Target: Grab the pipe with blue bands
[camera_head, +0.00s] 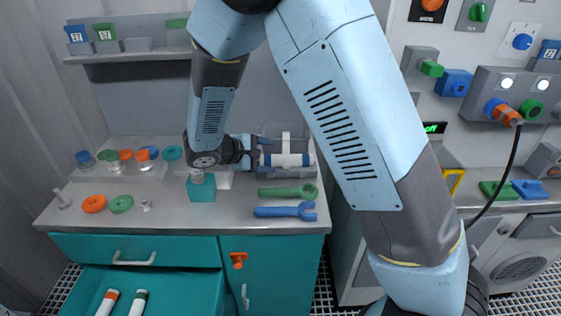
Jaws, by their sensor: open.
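The white pipe with blue bands (287,160) lies level in a grey holder (303,140) at the back right of the worktop. A blue band shows near each end. My gripper (262,152) reaches in from the left and points right, with its fingertips at the pipe's left end. It is open. The fingertips are small and dark here, and I cannot tell whether they touch the pipe or are around it.
Green (288,192) and blue (286,211) wrenches lie in front of the holder. A teal block (201,188) stands below my wrist. Orange (94,203) and green (121,204) rings lie left. The open drawer (180,292) holds orange-banded (107,304) and green-banded (138,304) pipes.

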